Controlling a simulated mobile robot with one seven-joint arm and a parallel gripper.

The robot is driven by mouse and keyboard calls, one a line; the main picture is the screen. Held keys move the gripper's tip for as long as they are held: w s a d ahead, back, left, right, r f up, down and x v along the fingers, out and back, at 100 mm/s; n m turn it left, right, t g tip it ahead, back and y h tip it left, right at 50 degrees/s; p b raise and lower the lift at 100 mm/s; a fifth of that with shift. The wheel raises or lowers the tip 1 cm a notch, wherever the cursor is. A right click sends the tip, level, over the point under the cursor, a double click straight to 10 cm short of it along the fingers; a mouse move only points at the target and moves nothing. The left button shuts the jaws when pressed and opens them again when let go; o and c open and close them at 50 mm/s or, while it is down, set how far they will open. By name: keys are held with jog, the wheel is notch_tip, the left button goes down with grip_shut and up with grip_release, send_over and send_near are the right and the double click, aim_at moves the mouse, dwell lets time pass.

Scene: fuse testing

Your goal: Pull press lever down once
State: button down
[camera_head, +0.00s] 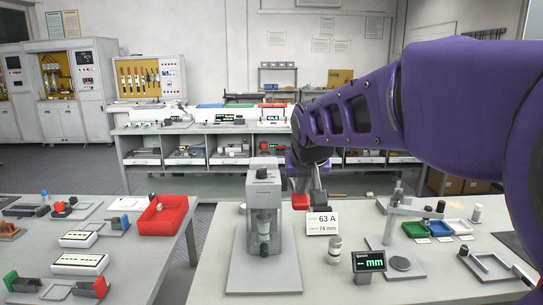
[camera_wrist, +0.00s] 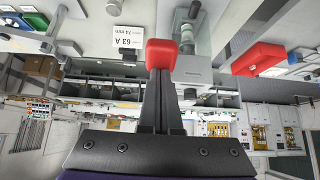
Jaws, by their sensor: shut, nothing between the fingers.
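The grey press (camera_head: 264,172) stands on a flat base plate at the front middle of the table. A pale cylinder (camera_head: 264,222) sits upright inside its frame. My gripper (camera_wrist: 161,78) is shut, just right of the press in the head view. A red block (camera_wrist: 161,54) shows right at the fingertips, and a red patch (camera_head: 299,201) shows there in the head view. I cannot tell whether this is the lever's grip or part of the fingers. No other lever part is clear; my arm hides some of the press's right side.
A label card (camera_head: 322,223) reading 63 A stands right of the press, with a small cylinder (camera_head: 335,249) in front. A mm display (camera_head: 369,262) and gauge stand (camera_head: 388,235) are further right. A red bin (camera_head: 162,217) sits on the left table.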

jog(key=shift+w+r+p, duration=0.25)
jog(key=shift+r+p, duration=0.55)
jog(key=shift+r, duration=0.25)
jog(key=shift+w+r+p, duration=0.2)
jog(key=shift+r+p, duration=0.6)
jog(key=shift+r, duration=0.3)
jog(key=shift+w+r+p, duration=0.25)
jog(key=shift+r+p, duration=0.55)
jog(key=shift+r, duration=0.25)
notch_tip(320, 180, up, 7)
jog(key=w+p, duration=0.1)
